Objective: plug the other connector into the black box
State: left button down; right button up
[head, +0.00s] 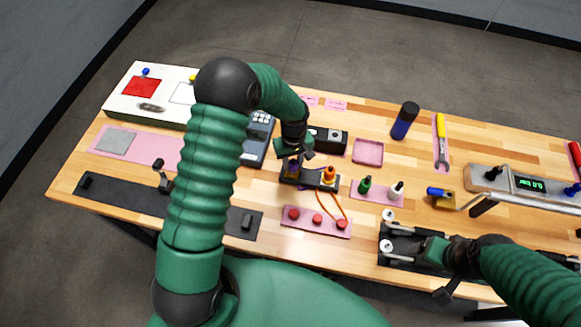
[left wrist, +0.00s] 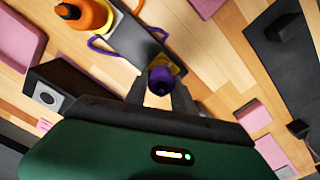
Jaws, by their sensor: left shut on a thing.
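A purple connector (left wrist: 160,80) is between the fingertips of my left gripper (left wrist: 161,92), which is shut on it. In the head view my left gripper (head: 296,158) is over the left end of a black holder (head: 310,182), partly hiding the purple connector (head: 291,169). I cannot tell whether the connector still sits in the holder. An orange connector (head: 330,174) stands at the holder's right end and shows in the left wrist view (left wrist: 86,14). The black box (head: 328,140) is just behind the holder; its round socket faces up in the left wrist view (left wrist: 47,98). My right gripper (head: 432,250) is at the lower right, its jaws unclear.
An orange cable (head: 340,206) loops in front of the holder, near a pink strip with red knobs (head: 317,221). Green and white bottles (head: 365,185) stand to the right. A grey keypad device (head: 256,140) is to the left. A pink tray (head: 368,151) lies right of the box.

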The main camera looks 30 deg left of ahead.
aim_at(295, 161)
pick_arm(q)
jog(key=shift+w+d+r, duration=0.25)
jog(key=shift+d+r, duration=0.15)
pick_arm(e)
jog(key=shift+r, duration=0.25)
pick_arm(q)
jog(key=shift+r, duration=0.15)
jog(key=shift+s+d, duration=0.15)
jog(key=shift+d, duration=0.1)
jog(key=shift+r+p, duration=0.35)
jog(key=shift+p, duration=0.15)
jog(key=shift+r+p, duration=0.5)
jog(key=shift+r, duration=0.15)
jog(key=shift+a+r+p, duration=0.35)
jog(key=shift+r, duration=0.1)
jog(key=shift+a, duration=0.2)
pick_arm(e)
jog(key=shift+d+r, duration=0.25)
jog(key=shift+r, duration=0.85)
pick_arm(q)
jog(key=shift+d+f, duration=0.1)
jog(key=shift+d, duration=0.05)
pick_arm(e)
jog(key=shift+d, duration=0.1)
